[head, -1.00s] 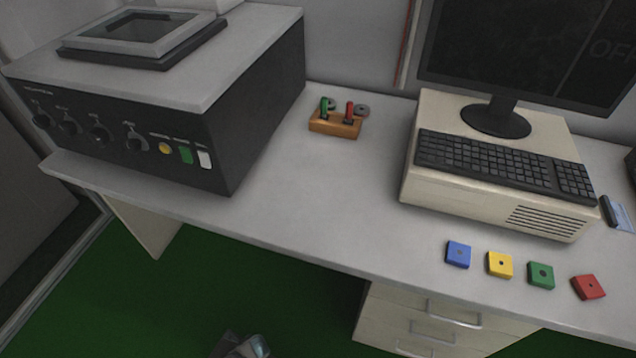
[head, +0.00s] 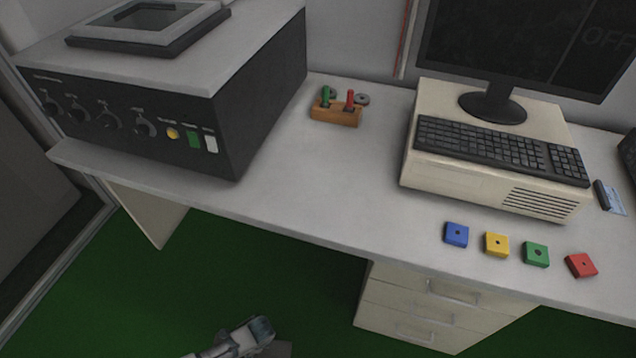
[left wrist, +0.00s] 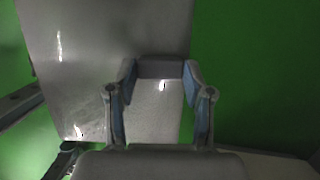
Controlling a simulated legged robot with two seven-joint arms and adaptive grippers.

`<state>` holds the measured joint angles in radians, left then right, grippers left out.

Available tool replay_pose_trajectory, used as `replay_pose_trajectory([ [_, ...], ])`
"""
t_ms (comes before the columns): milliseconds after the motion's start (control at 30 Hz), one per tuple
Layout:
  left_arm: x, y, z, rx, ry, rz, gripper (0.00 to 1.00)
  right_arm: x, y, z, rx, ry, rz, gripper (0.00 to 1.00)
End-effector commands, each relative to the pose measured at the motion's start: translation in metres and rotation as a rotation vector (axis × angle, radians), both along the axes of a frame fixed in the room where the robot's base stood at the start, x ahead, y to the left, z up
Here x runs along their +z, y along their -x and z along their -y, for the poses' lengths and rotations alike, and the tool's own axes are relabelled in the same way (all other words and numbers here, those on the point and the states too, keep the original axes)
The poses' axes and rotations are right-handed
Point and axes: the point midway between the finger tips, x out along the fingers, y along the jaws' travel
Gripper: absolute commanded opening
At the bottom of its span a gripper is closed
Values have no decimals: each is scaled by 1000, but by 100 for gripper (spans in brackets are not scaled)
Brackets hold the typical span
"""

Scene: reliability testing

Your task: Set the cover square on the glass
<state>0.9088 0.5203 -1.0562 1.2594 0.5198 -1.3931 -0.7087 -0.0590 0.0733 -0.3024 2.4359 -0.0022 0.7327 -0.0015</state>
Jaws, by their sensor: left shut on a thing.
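My left gripper (head: 262,328) is at the bottom of the head view, over the green floor and in front of the desk. My right gripper is not in view.
The desk (head: 270,190) is clear in its middle. A wooden holder (head: 336,116) with green and red pieces stands at the back. A computer (head: 490,180) with keyboard and monitor stands right. Blue, yellow, green and red squares lie near the front edge, above the drawers (head: 430,310).

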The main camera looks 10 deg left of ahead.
Motion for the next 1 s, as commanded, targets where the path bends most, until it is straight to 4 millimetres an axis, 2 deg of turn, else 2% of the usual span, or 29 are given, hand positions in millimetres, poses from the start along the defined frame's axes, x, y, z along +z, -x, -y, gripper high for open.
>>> replay_pose_trajectory([
  [33,21,-1,5,63,6,7,3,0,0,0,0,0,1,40],
  [100,51,0,11,171,6,7,3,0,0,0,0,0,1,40],
  [300,125,4,27,438,5,4,3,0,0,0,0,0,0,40],
  [500,183,4,38,647,2,8,3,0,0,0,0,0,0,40],
  [633,205,6,41,729,-3,7,3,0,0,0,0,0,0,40],
  [767,237,7,48,841,-2,8,3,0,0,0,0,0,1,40],
  [1000,319,10,66,1135,2,11,3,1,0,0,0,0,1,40],
])
